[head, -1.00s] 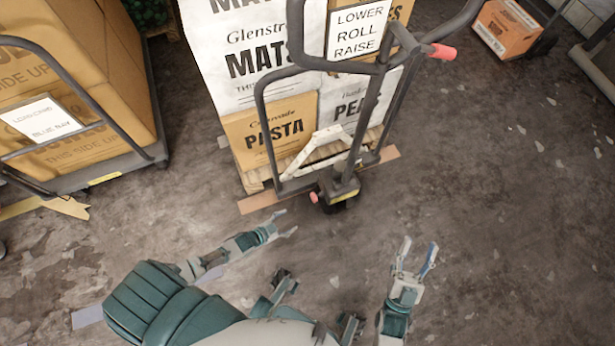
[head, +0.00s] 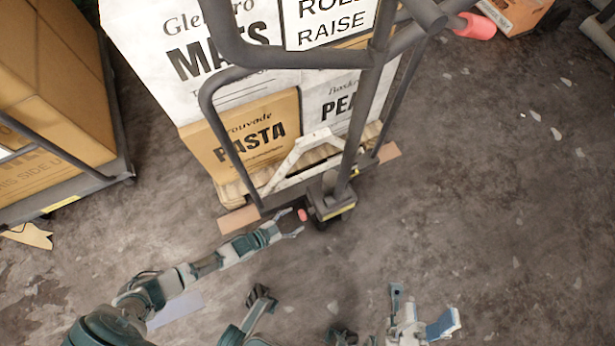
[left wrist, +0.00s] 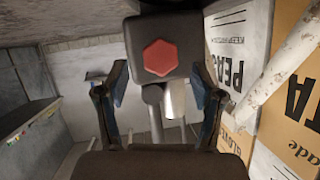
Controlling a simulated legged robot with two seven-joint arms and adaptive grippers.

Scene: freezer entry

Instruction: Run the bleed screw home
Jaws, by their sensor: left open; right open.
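The bleed screw shows as a red head (head: 303,214) low on the side of the pump unit (head: 330,198) at the foot of the pallet truck. In the left wrist view it is a red hexagon (left wrist: 160,57) on a dark block, beyond and between my fingertips. My left gripper (head: 294,222) is open right beside the red head. Its spread fingers (left wrist: 160,86) show a gap to either side of the screw, and I see no grip on it. My right gripper (head: 422,309) is open and empty, low in the head view, away from the truck.
The truck's dark handle frame (head: 361,120) rises above the pump. Stacked cartons (head: 255,140) stand on the pallet behind it. A loaded cart (head: 60,195) is at the left. The floor (head: 500,220) to the right is clear.

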